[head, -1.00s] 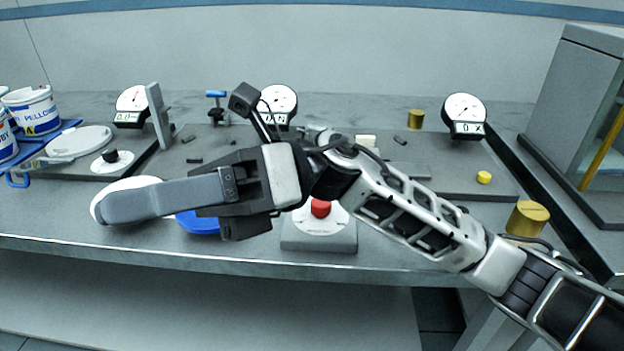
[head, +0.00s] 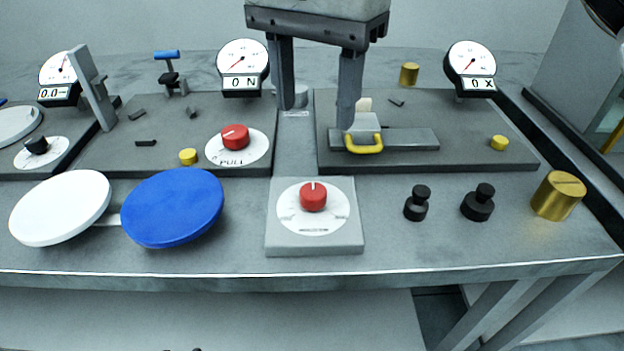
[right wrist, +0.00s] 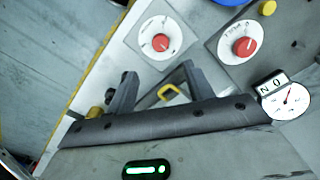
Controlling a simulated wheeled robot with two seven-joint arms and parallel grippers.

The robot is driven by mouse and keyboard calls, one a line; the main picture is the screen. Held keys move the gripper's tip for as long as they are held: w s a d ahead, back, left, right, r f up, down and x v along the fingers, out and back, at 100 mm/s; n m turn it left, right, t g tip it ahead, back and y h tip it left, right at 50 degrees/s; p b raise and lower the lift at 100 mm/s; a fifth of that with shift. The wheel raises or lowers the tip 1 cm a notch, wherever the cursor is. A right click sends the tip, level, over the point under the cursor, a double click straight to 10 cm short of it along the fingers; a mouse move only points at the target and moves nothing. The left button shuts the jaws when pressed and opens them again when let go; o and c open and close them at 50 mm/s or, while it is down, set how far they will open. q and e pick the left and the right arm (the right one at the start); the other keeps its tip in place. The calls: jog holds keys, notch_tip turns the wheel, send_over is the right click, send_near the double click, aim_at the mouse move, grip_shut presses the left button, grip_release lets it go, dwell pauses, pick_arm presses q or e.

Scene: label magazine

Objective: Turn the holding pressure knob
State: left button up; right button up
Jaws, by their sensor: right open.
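A red knob (head: 313,197) with a round white dial sits on a grey block at the front middle of the bench. It also shows in the right wrist view (right wrist: 160,42). A second red knob (head: 235,137) sits on a white dial marked "PULL" on the board behind left; it also shows in the right wrist view (right wrist: 243,46). The finer dial print is too small to read. My right gripper (head: 317,108) is open and empty, its fingers pointing down behind the front knob, apart from both knobs. My left gripper is not in view.
A yellow handle (head: 364,143) on a grey slide is close to the right fingertip. Gauges (head: 243,68) stand along the back. Blue (head: 173,207) and white (head: 61,208) discs lie front left. Black weights (head: 478,203) and a brass cylinder (head: 558,195) stand front right.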

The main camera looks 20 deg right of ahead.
aim_at(314, 190)
notch_tip(314, 190, down, 12)
jog(key=shift+f, duration=0.15)
dwell(0.3)
